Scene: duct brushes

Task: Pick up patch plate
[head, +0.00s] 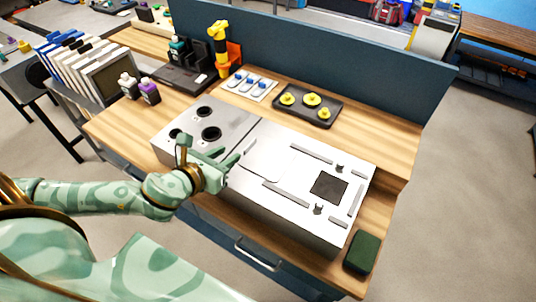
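A thin, pale metal plate (268,158), which looks like the patch plate, lies flat on top of the silver duct box (300,212), left of a dark square (329,186). My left gripper (234,156) is over the box top just left of the plate, fingers pointing right toward its left edge. The fingers look apart with nothing seen between them. Whether a fingertip touches the plate I cannot tell. My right gripper is not in view.
Slim rails and small dark clips surround the dark square. Round holes (211,134) open at the box's left end. A black tray (318,121) with yellow knobbed pieces, a white tray (249,84) and bottles (150,92) stand behind. A dark green block (362,252) lies front right.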

